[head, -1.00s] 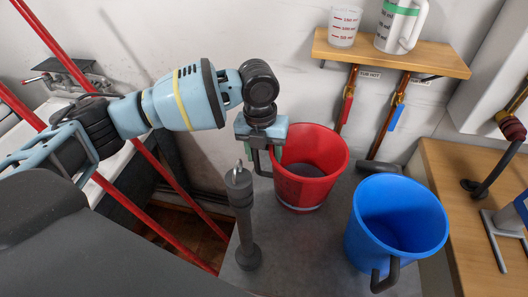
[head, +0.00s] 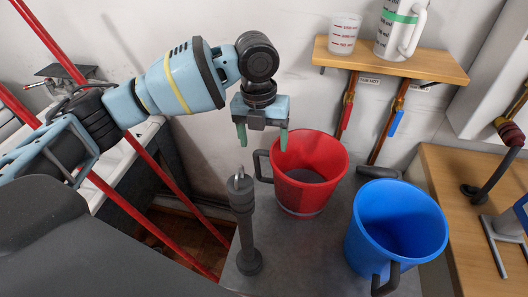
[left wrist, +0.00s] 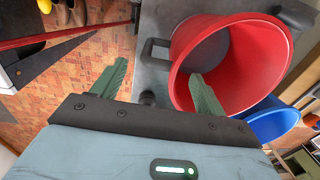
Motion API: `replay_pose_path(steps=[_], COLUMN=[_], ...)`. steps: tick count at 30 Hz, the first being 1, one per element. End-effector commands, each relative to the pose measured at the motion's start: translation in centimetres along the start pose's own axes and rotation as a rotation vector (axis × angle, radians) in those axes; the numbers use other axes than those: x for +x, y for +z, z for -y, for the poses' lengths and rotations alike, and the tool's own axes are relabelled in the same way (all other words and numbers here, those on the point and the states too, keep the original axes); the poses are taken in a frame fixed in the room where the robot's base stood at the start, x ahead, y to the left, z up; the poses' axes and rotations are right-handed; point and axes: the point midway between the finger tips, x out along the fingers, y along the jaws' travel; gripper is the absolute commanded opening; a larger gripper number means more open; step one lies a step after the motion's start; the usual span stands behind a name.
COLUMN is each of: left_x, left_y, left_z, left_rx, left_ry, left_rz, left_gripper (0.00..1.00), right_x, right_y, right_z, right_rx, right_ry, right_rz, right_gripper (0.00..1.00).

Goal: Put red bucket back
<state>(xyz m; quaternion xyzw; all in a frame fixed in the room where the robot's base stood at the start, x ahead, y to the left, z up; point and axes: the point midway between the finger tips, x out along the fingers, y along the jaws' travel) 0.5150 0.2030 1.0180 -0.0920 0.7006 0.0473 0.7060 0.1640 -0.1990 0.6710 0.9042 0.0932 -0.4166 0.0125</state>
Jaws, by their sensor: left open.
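The red bucket (head: 308,172) stands upright on the grey metal surface near the back wall. Its dark handle (head: 263,166) is on its left side. My left gripper (head: 263,140) is open and empty, above and to the left of the bucket's rim. In the left wrist view, the red bucket (left wrist: 225,65) is below the gripper (left wrist: 158,82), with one green finger over the bucket's opening and the other left of its handle. My right gripper is not in view.
A blue bucket (head: 397,225) stands to the right on the same grey surface (head: 300,255). A dark upright post (head: 243,215) stands at the front left. A wooden shelf (head: 390,60) with a measuring beaker (head: 344,35) and a white jug (head: 398,32) hangs above. A wooden bench (head: 455,200) is at right.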

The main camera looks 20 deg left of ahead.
Motion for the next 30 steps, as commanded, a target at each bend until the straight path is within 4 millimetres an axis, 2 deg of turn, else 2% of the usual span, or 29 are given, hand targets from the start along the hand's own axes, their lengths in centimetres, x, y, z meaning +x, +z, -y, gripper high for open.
replay_pose_path(steps=[3,10,30], left_x=[-2.4,-4.9,-5.4], left_y=[0.0,0.0,0.0], left_z=[0.1,0.1,0.0], left_rx=[0.000,-0.001,-0.001], left_ry=[-0.001,0.000,0.001], left_rz=[0.003,0.000,-0.001], left_gripper=[0.73,0.73,0.73], right_x=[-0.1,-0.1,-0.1], right_y=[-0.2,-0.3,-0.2], right_z=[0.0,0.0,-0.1], right_rx=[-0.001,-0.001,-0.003], right_ry=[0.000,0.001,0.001], right_rz=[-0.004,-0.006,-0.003], right_gripper=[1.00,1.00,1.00])
